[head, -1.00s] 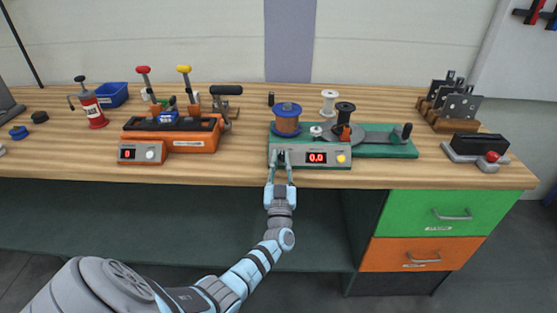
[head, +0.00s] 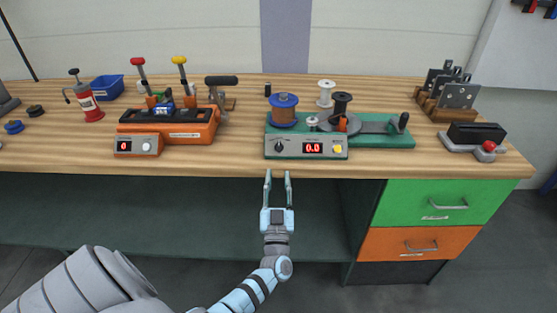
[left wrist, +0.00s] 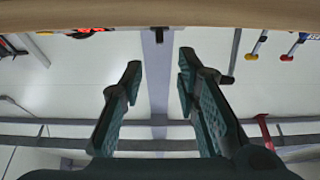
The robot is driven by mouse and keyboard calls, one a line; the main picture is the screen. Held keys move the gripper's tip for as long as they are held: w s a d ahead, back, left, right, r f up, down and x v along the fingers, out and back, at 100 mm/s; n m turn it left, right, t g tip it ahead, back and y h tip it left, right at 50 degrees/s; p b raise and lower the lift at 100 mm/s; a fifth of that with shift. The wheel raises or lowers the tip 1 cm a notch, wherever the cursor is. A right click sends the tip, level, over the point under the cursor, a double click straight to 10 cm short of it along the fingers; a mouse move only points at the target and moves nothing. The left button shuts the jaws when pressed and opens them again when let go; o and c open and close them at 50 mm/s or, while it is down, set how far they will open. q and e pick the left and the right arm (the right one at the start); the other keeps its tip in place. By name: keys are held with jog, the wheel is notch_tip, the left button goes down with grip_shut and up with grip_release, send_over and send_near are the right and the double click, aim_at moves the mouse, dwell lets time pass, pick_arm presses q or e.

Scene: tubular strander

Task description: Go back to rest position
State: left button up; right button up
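My left gripper (head: 278,178) is open and empty in the head view, just in front of the workbench's front edge and below the winding machine. Its two fingers also show apart in the left wrist view (left wrist: 160,75), with nothing between them. The green winding machine (head: 360,146) stands on the bench with a grey front panel, a black knob (head: 280,147), a red display reading 0.0 and a yellow button. The gripper is apart from the machine. My right gripper is not in view.
The wooden workbench (head: 240,167) spans the view. An orange machine (head: 185,132) with levers stands left of the winder. A copper-coloured spool (head: 284,115) sits on the winder. A green drawer (head: 440,205) and an orange drawer (head: 420,242) are below right. Floor space in front is clear.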

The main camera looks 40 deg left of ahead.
pick_arm(q)
jog(key=v, duration=0.3)
dwell(0.4)
jog(key=w+d+f+m+g+h, duration=0.1)
jog(key=d+f+m+h, duration=0.1)
jog(key=d+f+h, duration=0.4)
jog(key=w+d+f+m+h, duration=0.1)
jog(key=w+f+m+h, duration=0.2)
jog(key=f, duration=0.5)
jog(key=s+d+f+m+g+h+p, duration=0.1)
jog(key=s+f+g+h, duration=0.15)
jog(key=s+f, duration=0.45)
jog(key=s+d+f+g+h, duration=0.15)
jog(key=s+f+g, duration=0.25)
jog(key=f, duration=0.4)
jog(key=s+f+g, duration=0.3)
jog(key=s+f, duration=0.1)
jog(key=s, duration=0.7)
jog(key=s+a+f+m+g+p, duration=0.1)
jog(key=s+f+g, duration=0.2)
jog(key=s, duration=0.8)
jog(key=s+f+g+p, duration=0.1)
jog(key=s+f+g, duration=0.2)
jog(key=s, duration=0.8)
jog(key=shift+s+a+f+m, duration=0.25)
jog(key=shift+s+f+m, duration=0.15)
jog(key=shift+f, duration=0.45)
